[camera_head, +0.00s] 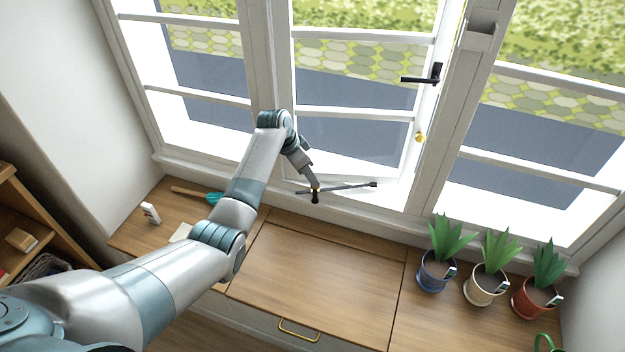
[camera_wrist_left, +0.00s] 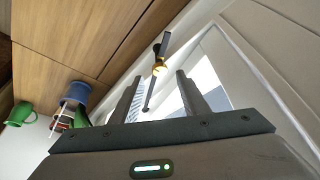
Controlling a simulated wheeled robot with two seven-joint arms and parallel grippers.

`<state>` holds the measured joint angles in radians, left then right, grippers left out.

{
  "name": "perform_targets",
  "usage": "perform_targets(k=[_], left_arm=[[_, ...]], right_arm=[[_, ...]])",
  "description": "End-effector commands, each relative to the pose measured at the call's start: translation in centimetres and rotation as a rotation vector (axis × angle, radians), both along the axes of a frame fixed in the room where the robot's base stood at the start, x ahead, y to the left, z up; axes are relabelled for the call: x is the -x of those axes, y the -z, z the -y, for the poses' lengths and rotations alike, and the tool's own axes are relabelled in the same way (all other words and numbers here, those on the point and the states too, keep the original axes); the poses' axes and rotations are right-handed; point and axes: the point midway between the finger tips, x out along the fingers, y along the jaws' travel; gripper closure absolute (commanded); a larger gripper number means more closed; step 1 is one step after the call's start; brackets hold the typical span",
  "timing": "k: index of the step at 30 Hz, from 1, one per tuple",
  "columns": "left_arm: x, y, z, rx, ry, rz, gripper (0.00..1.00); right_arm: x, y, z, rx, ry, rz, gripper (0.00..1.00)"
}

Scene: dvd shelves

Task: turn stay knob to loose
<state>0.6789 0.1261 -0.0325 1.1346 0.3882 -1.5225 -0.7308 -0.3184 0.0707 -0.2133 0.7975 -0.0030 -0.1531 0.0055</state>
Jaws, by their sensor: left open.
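The window stay is a thin dark bar (camera_head: 345,187) lying along the sill below the partly open middle casement. Its knob (camera_head: 315,198) is a small dark piece near the bar's left part. In the left wrist view, the knob (camera_wrist_left: 157,48) looks black with a brass-coloured collar (camera_wrist_left: 158,69), and the bar runs past it. My left gripper (camera_head: 312,184) is right at the knob in the head view. In the left wrist view, its two fingers (camera_wrist_left: 157,78) are apart and empty, with the knob just beyond the gap between their tips. My right gripper is not in view.
Blue (camera_head: 434,272), cream (camera_head: 485,285) and red (camera_head: 535,298) plant pots stand at the right of the wooden counter. A black window handle (camera_head: 436,74) is on the casement. A teal-headed brush (camera_head: 212,197) lies at the left. The middle counter (camera_head: 320,265) is clear.

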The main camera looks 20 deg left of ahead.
Motion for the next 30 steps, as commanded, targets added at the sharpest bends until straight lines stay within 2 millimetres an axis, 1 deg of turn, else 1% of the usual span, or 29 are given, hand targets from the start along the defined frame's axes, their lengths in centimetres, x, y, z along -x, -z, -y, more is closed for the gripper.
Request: perform_targets(k=[1,3,9,17,23,24,26,27,28,30], left_arm=[[-0.2,0.8,0.3,0.001,0.0,-0.004,0.59],[-0.4,1.7,0.6,0.001,0.0,-0.004,0.59],[-1.0,3.3,1.0,0.001,0.0,-0.001,0.59],[-1.2,3.9,1.1,-0.001,0.0,0.001,0.59],[-1.2,3.9,1.1,-0.001,0.0,0.001,0.59],[-1.2,3.9,1.1,0.0,0.0,0.0,0.69],[-1.2,3.9,1.1,0.0,0.0,0.0,0.83],[-1.2,3.9,1.1,0.0,0.0,0.0,0.92],[-1.2,3.9,1.1,0.0,0.0,0.0,1.0],[-1.2,3.9,1.1,0.0,0.0,0.0,0.99]], right_arm=[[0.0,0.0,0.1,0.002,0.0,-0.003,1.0],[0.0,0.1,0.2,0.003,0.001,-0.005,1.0],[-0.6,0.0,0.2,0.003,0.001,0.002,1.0],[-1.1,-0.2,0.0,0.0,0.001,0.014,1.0],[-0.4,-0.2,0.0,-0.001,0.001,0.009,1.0],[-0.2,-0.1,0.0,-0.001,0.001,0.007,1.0],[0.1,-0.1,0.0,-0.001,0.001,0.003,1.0],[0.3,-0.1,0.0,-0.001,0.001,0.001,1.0],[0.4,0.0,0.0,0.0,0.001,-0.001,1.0],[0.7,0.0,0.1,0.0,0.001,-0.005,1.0]])
